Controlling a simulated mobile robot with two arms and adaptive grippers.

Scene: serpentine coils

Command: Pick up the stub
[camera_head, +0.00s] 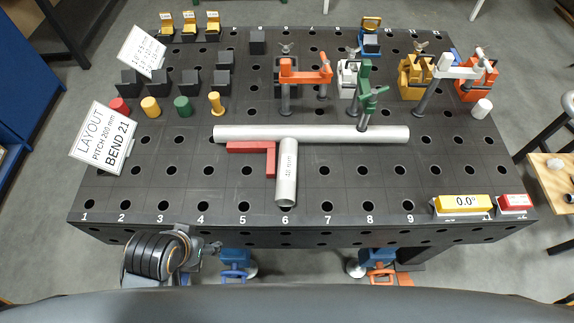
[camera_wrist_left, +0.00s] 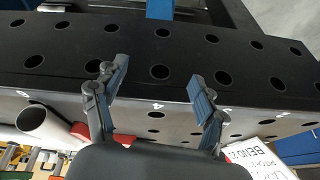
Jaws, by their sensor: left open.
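The stub, a short grey tube marked 40 mm (camera_head: 286,180), lies on the black perforated table, pointing toward the front edge near number 6. Its far end meets or nearly meets the long grey pipe (camera_head: 320,134). The stub's round open end also shows at the left of the left wrist view (camera_wrist_left: 32,118). My left gripper (camera_head: 212,247) is low in front of the table edge, left of the stub. In the left wrist view its two fingers (camera_wrist_left: 155,85) are spread and empty, apart from the stub. My right gripper is not in view.
A red square (camera_head: 262,148) sits in the corner left of the stub. Orange and green clamps (camera_head: 368,95) stand behind and on the long pipe. A yellow 0.0° box (camera_head: 462,204) is at front right, a layout sign (camera_head: 103,138) at left. The front left tabletop is clear.

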